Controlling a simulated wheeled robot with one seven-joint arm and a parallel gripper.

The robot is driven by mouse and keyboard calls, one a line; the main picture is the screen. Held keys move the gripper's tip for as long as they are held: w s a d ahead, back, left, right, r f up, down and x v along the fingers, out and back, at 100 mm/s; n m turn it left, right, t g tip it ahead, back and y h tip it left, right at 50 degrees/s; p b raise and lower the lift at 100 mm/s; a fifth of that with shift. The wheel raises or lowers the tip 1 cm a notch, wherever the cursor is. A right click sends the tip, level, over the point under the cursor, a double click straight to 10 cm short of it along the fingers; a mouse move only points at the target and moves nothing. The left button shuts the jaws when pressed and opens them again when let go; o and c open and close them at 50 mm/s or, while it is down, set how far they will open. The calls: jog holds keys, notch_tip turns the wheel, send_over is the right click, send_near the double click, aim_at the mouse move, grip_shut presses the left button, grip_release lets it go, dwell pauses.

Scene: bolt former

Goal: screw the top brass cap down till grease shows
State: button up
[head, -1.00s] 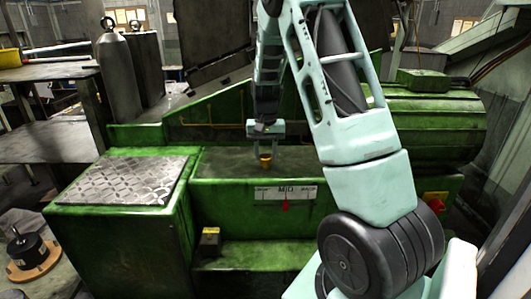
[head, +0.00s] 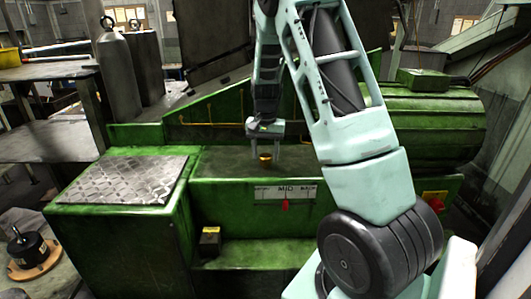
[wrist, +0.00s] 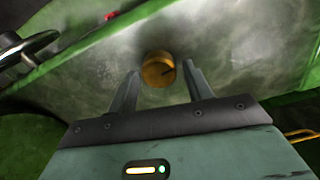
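The brass cap (head: 265,157) sits on the flat top of the green machine (head: 225,163), above the gauge strip. It also shows in the wrist view (wrist: 158,70) as a round yellow top with a dark mark on its right side. My gripper (head: 264,152) points down over it. In the wrist view my gripper (wrist: 161,69) is open, with one finger on each side of the cap and a visible gap on both sides. No grease is visible around the cap. The cap's lower edge and thread are too small to make out.
A gauge strip (head: 285,192) marked MID with a red pointer is on the machine's front. A diamond-plate cover (head: 125,180) lies to the left. A yellow pipe (head: 210,124) runs behind the cap. A red switch (head: 435,198) is at right. The machine top around the cap is clear.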

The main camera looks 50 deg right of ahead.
aim_at(266, 155)
jog(key=shift+o, duration=0.3)
notch_tip(266, 155, up, 17)
jog(key=b, duration=0.3)
jog(key=shift+r+b, duration=0.2)
jog(key=shift+b, duration=0.15)
notch_tip(266, 155, down, 18)
jog(key=n+p, duration=0.1)
jog(key=n, duration=1.1)
jog(key=shift+s+a, duration=0.1)
jog(key=c, duration=1)
